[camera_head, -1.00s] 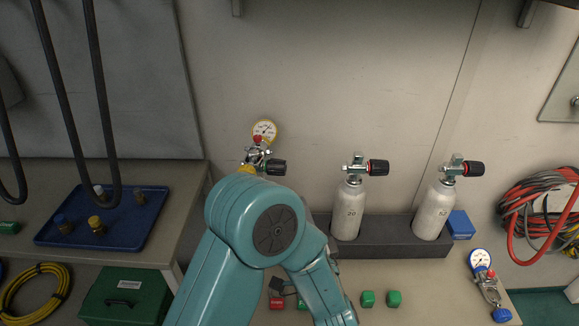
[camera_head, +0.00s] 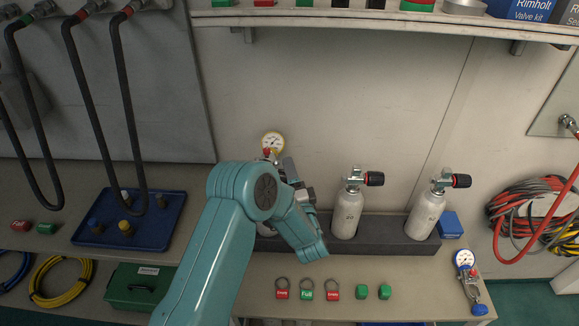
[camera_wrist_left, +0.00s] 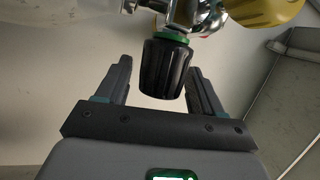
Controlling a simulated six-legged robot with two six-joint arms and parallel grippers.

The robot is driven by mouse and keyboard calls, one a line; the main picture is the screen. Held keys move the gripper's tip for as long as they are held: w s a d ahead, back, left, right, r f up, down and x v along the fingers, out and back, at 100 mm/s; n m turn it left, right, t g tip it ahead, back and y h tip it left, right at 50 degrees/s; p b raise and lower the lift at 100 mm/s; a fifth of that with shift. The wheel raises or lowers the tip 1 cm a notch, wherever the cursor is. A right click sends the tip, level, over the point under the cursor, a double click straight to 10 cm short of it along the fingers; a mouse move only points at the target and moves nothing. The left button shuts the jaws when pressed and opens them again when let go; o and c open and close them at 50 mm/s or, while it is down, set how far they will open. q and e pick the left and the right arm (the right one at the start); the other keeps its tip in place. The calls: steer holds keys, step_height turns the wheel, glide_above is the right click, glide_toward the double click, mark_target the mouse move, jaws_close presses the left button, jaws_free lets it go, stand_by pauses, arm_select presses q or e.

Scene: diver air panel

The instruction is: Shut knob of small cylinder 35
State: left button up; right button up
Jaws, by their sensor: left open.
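In the left wrist view a black ribbed valve knob (camera_wrist_left: 166,68) with a green ring stands between the two fingers of my left gripper (camera_wrist_left: 158,72). The fingers are open, with gaps on both sides of the knob. A chrome valve (camera_wrist_left: 187,14) and part of a yellow fitting (camera_wrist_left: 265,14) are above it. In the head view my left gripper (camera_head: 298,182) is at the leftmost cylinder's valve, below a yellow-rimmed gauge (camera_head: 273,143). My arm hides most of that cylinder, and no number on it can be read. My right gripper is not in view.
Two white cylinders (camera_head: 347,212) (camera_head: 428,214) with black-and-red knobs stand to the right in a dark rack (camera_head: 392,236). Tags (camera_head: 307,294) and green caps (camera_head: 385,291) lie in front. A blue tray (camera_head: 158,233) is at left. A shelf (camera_head: 390,17) hangs above.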

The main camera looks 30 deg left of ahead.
arm_select(q)
steer(key=shift+w+a, duration=0.3)
steer(key=shift+a, duration=0.05)
steer(key=shift+r, duration=0.1)
steer(key=c, duration=1)
steer(key=shift+h, duration=0.3)
